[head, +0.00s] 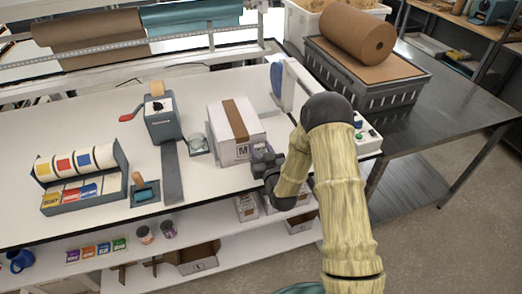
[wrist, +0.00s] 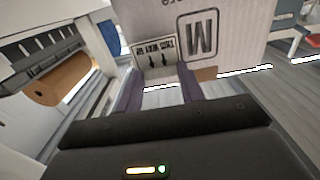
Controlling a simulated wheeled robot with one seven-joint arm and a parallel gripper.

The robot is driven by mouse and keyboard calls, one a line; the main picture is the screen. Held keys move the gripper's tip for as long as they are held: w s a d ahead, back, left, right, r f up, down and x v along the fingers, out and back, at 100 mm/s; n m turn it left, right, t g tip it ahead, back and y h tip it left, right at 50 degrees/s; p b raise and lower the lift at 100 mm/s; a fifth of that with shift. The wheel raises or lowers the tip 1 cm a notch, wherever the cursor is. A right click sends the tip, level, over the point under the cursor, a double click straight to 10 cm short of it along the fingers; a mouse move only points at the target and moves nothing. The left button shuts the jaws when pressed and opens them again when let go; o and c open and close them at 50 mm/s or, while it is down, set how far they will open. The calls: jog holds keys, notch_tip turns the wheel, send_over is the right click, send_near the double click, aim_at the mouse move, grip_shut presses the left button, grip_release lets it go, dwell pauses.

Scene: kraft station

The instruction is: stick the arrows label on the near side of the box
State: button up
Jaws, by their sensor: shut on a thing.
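The white box (head: 217,120) stands on the bench with a brown tape strip over its top and a black M mark on its near side. My gripper (head: 262,164) is at the near side, right of the M. In the wrist view, my gripper (wrist: 158,76) is shut on the arrows label (wrist: 155,58), a pale piece with black arrows and text. Label and M mark both look upside down there. The label overlaps the near face of the box (wrist: 240,28), beside the M; whether it touches is unclear. My gripper hides the label in the head view.
A label dispenser rack (head: 82,178) and a grey hand-cranked machine (head: 162,118) stand left on the bench. A white upright device (head: 292,88) stands behind my arm. A shelf (head: 215,245) runs below the bench.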

jog(key=shift+w+a, duration=0.1)
jog(key=shift+w, duration=0.2)
dwell(0.4)
jog(key=o, duration=1)
jog(key=shift+s, duration=0.1)
jog(key=shift+b+v, duration=0.9)
jog(key=shift+v, duration=1.3)
